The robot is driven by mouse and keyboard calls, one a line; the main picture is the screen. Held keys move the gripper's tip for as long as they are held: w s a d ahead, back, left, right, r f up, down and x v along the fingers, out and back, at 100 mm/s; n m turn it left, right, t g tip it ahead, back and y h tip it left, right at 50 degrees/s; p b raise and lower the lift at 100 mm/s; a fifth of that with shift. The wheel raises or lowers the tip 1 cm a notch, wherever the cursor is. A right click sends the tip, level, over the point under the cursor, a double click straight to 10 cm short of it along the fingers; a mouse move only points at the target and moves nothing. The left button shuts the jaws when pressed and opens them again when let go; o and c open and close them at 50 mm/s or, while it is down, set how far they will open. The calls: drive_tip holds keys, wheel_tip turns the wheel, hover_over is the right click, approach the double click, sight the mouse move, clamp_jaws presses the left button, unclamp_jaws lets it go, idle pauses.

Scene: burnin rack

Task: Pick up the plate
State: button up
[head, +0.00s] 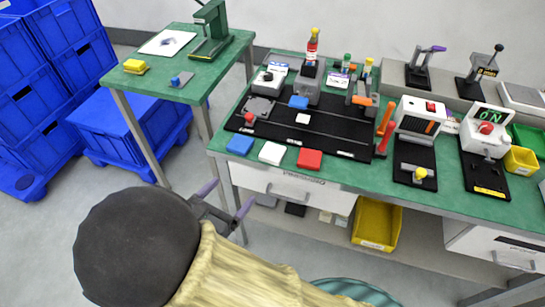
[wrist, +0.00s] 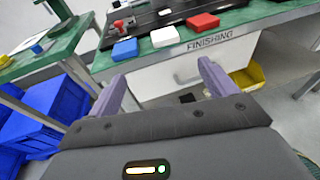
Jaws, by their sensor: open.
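Three flat plate-like blocks lie in a row along the front edge of the green bench: a blue one (head: 240,144), a white one (head: 271,153) and a red one (head: 309,159). I cannot tell which is the task's plate. In the wrist view the blue block (wrist: 125,49), white block (wrist: 164,37) and red block (wrist: 203,22) lie ahead, beyond the fingers. My gripper (head: 228,200) is open and empty, in front of the bench and apart from the blocks. Its two purple fingers also show in the wrist view (wrist: 160,72).
A black fixture board (head: 330,132) with small blue and white pieces stands behind the blocks. A side table (head: 190,88) holds yellow and blue pieces. A drawer front (head: 290,187) and yellow bin (head: 376,224) are below the bench. Blue crates stand left.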

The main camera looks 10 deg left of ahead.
drive_tip(key=shift+w+d, duration=0.1)
drive_tip(key=b, duration=0.1)
approach(269, 157)
drive_tip(key=x, duration=0.3)
drive_tip(key=a+x, duration=0.1)
drive_tip(key=x, duration=0.1)
drive_tip(key=shift+w, duration=0.1)
drive_tip(key=x, duration=0.2)
drive_tip(key=d+x, duration=0.1)
drive_tip(key=x, duration=0.1)
drive_tip(key=shift+w+f, duration=0.15)
drive_tip(key=shift+w, duration=0.25)
drive_tip(key=shift+c, duration=0.4)
drive_tip(key=c, duration=1)
